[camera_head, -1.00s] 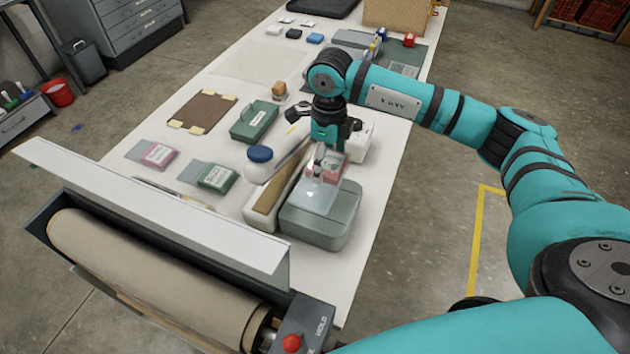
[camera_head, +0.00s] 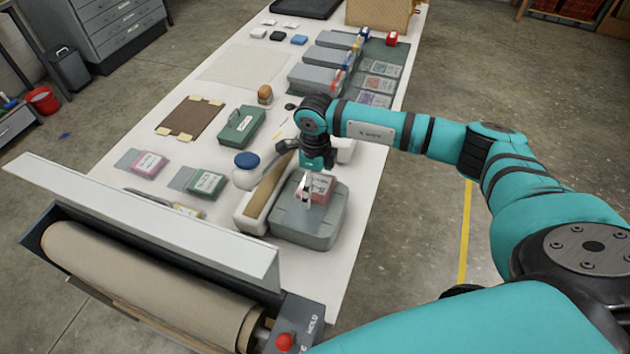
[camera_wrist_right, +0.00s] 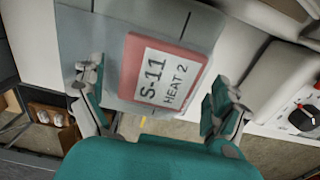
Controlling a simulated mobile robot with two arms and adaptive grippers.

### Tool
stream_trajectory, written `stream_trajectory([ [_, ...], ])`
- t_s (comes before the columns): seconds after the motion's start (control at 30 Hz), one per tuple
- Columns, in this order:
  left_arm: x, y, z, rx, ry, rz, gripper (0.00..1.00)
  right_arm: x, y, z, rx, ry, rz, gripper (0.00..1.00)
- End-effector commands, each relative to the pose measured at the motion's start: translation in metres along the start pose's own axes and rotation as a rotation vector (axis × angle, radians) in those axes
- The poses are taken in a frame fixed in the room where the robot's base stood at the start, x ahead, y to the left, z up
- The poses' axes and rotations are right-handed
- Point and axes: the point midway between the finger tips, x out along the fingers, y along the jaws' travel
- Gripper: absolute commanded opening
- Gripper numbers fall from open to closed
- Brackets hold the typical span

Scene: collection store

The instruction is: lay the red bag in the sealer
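The red bag (camera_head: 323,187), a flat red pack with a "S-11 HEAT 2" label, shows below my right gripper (camera_head: 306,192) over the grey rounded box (camera_head: 302,232). In the right wrist view the bag (camera_wrist_right: 163,72) faces the camera, its grey film around it. My right gripper (camera_wrist_right: 160,95) has its fingers spread wide, one to each side of the red part, and grips nothing that I can see. The sealer (camera_head: 250,219), a long white body with a brown strip and a blue-knobbed arm, stands just left of the box. My left gripper is not in view.
A pink-labelled bag (camera_head: 147,164) and a green-labelled bag (camera_head: 206,184) lie left of the sealer. A green case (camera_head: 241,126) and a brown board (camera_head: 191,117) lie behind them. A large paper roll (camera_head: 145,280) fills the near end.

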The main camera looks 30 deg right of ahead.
Motion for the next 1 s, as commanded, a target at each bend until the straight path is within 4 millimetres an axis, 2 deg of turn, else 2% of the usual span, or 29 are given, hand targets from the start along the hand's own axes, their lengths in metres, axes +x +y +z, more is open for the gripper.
stream_trajectory([
  [0.27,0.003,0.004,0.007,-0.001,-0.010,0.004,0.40,-0.006,-0.001,0.001,0.000,-0.002,-0.001,1.00],
  [0.37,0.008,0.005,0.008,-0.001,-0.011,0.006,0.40,-0.018,-0.001,0.001,-0.001,-0.004,-0.002,1.00],
  [0.73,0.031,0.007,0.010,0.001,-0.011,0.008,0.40,-0.094,-0.001,0.001,0.000,-0.004,-0.003,1.00],
  [0.83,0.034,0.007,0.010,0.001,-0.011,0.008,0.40,-0.108,-0.001,0.001,0.000,-0.003,-0.002,1.00],
  [1.0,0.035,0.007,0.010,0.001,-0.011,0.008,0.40,-0.119,0.000,0.000,-0.001,0.000,0.000,1.00],
])
